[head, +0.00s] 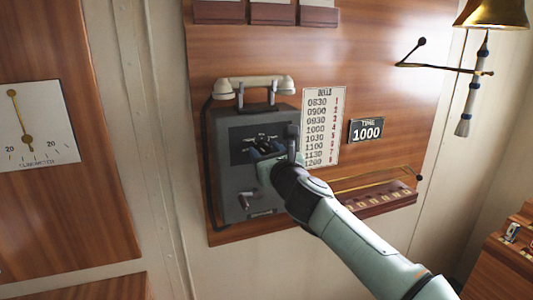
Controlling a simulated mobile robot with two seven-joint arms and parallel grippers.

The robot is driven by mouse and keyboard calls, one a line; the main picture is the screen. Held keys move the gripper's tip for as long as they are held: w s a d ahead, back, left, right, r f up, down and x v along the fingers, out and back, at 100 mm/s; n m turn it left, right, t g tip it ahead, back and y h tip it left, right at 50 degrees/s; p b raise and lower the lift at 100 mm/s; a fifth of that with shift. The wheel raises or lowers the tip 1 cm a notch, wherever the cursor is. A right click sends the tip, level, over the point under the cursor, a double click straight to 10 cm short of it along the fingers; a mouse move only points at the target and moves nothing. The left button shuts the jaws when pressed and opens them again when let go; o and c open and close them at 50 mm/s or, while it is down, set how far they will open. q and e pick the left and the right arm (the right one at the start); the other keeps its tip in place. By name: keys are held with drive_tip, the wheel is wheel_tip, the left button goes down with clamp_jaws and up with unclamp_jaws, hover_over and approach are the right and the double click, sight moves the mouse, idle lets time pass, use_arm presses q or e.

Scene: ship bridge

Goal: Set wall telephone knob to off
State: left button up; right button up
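The grey wall telephone (226,180) hangs on a wooden wall panel, with its pale handset (253,86) in the cradle on top. My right gripper (262,145) is at the dark plate (238,133) on the telephone's front. Its hand covers the right part of that plate. A small dark shape shows at the fingertips, but I cannot tell whether it is the knob or part of the gripper. Whether the fingers touch or grip anything is unclear. A small lever-like part (246,195) sits lower on the box, clear of the gripper. My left gripper is out of view.
A bells chart (321,125) and a time sign (367,130) are right of the telephone. A small wooden rack (385,204) lies below them, near my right forearm. A brass bell (493,14) hangs at upper right. A clinometer (38,125) is at left.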

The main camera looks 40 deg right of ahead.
drive_tip(key=c, duration=0.7)
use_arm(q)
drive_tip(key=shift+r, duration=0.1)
use_arm(e)
drive_tip(key=shift+n, duration=0.3)
drive_tip(key=n+p, duration=0.1)
drive_tip(key=n, duration=0.2)
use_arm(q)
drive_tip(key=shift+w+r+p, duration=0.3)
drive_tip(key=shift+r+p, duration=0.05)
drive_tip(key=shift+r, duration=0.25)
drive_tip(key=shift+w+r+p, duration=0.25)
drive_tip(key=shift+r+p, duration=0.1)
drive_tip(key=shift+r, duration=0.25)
use_arm(e)
drive_tip(key=shift+n, duration=2.7)
drive_tip(key=o, duration=1.1)
drive_tip(key=shift+c, duration=0.2)
drive_tip(key=shift+s, duration=0.1)
